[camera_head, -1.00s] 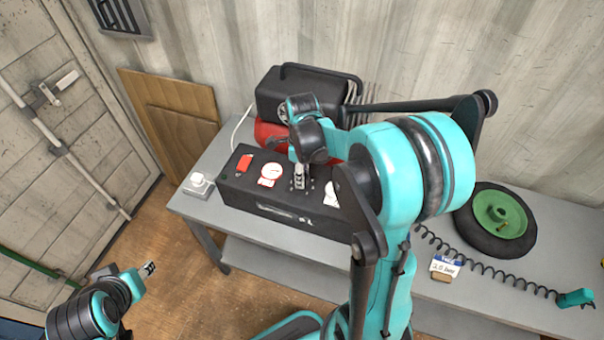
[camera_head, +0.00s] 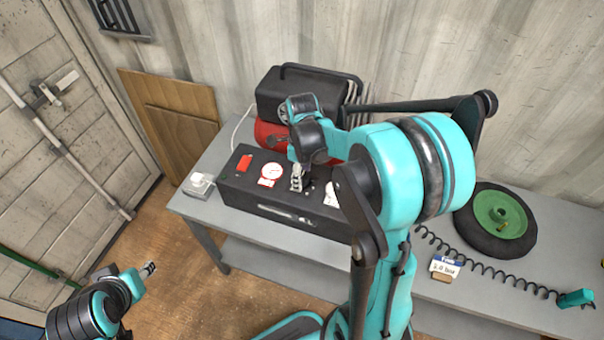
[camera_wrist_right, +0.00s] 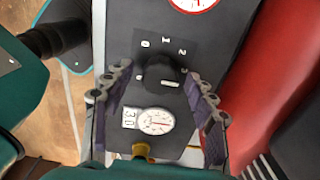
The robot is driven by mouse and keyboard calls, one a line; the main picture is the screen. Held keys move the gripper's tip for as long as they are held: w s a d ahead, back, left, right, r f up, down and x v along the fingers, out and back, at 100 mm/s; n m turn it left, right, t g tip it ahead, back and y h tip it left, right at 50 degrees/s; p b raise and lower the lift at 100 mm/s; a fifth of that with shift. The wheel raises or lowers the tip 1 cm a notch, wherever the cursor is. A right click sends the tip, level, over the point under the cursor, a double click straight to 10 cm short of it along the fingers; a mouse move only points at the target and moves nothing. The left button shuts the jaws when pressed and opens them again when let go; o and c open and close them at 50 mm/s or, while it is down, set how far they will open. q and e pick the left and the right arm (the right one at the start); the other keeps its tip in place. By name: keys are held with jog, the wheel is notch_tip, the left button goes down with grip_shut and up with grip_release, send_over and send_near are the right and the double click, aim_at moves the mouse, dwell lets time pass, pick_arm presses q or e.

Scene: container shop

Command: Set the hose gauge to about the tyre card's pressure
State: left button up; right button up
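A black panel box (camera_head: 235,190) on the bench carries gauges and a black knob (camera_wrist_right: 160,75) with numbers printed beside it.
A black and red compressor (camera_head: 305,95) stands behind the box. A wheel with a green hub (camera_head: 497,215), a coiled hose (camera_head: 500,277) and a teal hose end (camera_head: 577,298) lie at the right. A white switch (camera_head: 198,184) sits at the bench's left end.

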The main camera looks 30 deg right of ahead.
notch_tip(320, 180, up, 12)
dwell(0.6)
dwell(0.4)
pick_arm(q)
jog(key=shift+f+b, duration=2.8)
pick_arm(e)
jog(key=s+a+f+n+t, duration=0.3)
jog(key=s+a+f+n, duration=0.1)
jog(key=n, duration=1)
jog(key=s+a+f+n+t, duration=0.4)
jog(key=s+a+n, duration=0.2)
jog(key=n, duration=0.7)
jog(key=shift+s+a+n, duration=0.35)
jog(key=shift+s+n, duration=0.05)
jog(key=shift+s, duration=0.15)
pick_arm(q)
jog(key=shift+c, duration=0.3)
pick_arm(e)
jog(key=shift+c, duration=0.4)
